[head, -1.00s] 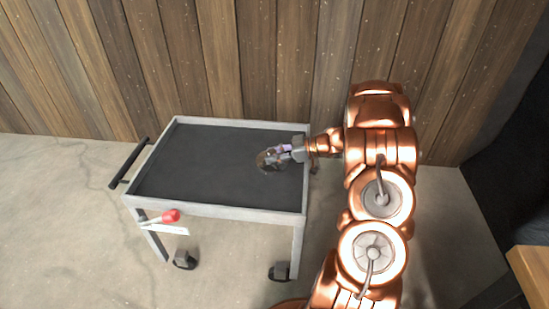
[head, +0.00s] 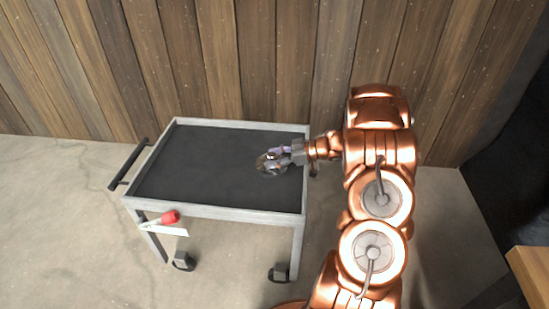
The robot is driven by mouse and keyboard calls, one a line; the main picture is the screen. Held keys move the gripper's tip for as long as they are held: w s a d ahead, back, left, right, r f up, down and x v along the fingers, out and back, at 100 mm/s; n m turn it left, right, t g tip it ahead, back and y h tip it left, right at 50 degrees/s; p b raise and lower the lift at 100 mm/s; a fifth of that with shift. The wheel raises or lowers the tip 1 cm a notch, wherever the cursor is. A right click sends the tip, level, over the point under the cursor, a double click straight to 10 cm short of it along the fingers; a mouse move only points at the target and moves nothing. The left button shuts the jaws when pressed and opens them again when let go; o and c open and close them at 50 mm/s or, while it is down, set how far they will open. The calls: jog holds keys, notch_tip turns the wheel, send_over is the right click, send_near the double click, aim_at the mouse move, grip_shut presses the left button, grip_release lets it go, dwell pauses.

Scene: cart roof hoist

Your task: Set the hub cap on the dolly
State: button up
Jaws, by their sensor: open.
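The dolly (head: 190,206) is a grey-framed cart with a dark flat top, a black handle at its left and black casters. The hub cap (head: 264,166) is a small round metallic disc at the right part of the dolly's top. My gripper (head: 277,157) is open over the hub cap and partly covers it. I cannot tell whether the fingers touch it. The hub cap looks to be on the dark top surface.
A plank wall (head: 230,60) stands behind the dolly. A wooden edge (head: 532,272) is at the lower right. Most of the dolly's top is clear.

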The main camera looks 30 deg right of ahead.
jog(key=shift+s+d+r, duration=0.1)
jog(key=shift+r, duration=0.15)
jog(key=p+v, duration=0.2)
jog(key=v, duration=0.9)
jog(key=shift+s+d+r+p, duration=0.15)
jog(key=shift+s+d+p, duration=0.1)
jog(key=shift+s+p, duration=0.05)
jog(key=w+d+r+t+h, duration=0.1)
jog(key=w+d+r+h, duration=0.25)
jog(key=w, duration=0.45)
jog(key=w+d+r+m+h, duration=0.1)
jog(key=w+r+m+h, duration=0.15)
jog(key=r+h, duration=0.35)
jog(key=w+d+r+m+h, duration=0.1)
jog(key=r+m+h, duration=0.2)
jog(key=r+h, duration=0.25)
jog(key=s+a+f+m+g+y, duration=0.1)
jog(key=s+a+g, duration=0.6)
jog(key=s+a, duration=1.1)
jog(key=s+a+f+m+g+y, duration=0.2)
jog(key=s+a+f+g+y, duration=0.2)
jog(key=s+a, duration=1.5)
jog(key=s+g, duration=0.2)
jog(key=s, duration=0.2)
jog(key=shift+s+a+g, duration=0.25)
jog(key=shift+s+g, duration=0.1)
jog(key=shift+g, duration=0.05)
